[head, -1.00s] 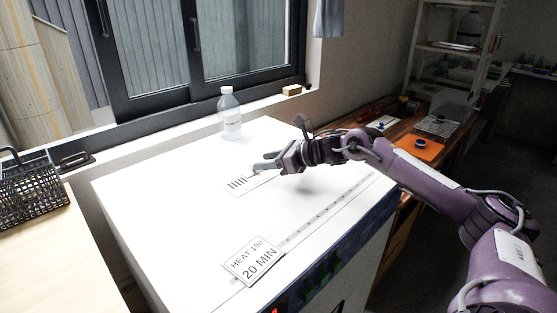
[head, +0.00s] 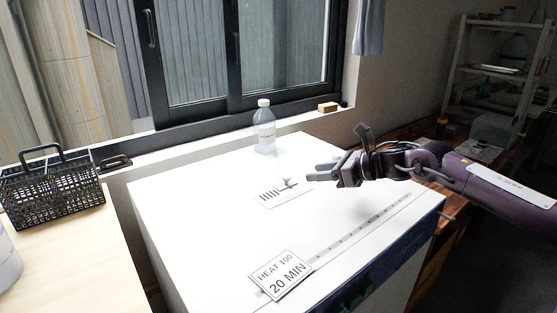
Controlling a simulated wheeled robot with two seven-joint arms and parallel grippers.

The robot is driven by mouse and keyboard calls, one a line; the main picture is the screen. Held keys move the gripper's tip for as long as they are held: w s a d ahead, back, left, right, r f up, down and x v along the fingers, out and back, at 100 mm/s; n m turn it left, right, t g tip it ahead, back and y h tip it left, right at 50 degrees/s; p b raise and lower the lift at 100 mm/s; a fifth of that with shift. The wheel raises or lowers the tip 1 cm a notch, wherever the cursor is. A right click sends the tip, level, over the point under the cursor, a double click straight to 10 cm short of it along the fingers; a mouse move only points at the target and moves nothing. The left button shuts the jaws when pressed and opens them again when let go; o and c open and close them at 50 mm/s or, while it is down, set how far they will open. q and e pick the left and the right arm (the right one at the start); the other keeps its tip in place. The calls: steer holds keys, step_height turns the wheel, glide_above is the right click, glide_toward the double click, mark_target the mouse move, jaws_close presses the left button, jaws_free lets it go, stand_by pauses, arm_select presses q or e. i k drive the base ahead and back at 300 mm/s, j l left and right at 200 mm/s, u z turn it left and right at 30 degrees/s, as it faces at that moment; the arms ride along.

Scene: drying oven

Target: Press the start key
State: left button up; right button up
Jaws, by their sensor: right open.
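The drying oven (head: 200,215) is a white box seen mostly from above. Its dark blue front panel (head: 385,264) shows steeply at the lower right, with green parts near the picture's bottom edge. I cannot make out the start key. A card (head: 282,274) reading "HEAT 100 20 MIN" lies at the front edge of the oven top. My right gripper (head: 318,175) is above the oven top, pointing left, with its fingers apart and nothing between them. My left gripper is not in view.
A clear bottle (head: 264,127) stands at the back of the oven top. A striped label (head: 287,194) with a small grey item lies near my right gripper. A black wire basket (head: 50,188) stands on the pale table (head: 70,260) at left. Shelves (head: 500,70) stand at back right.

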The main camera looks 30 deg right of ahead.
mark_target(367, 287)
steer(key=k, duration=1)
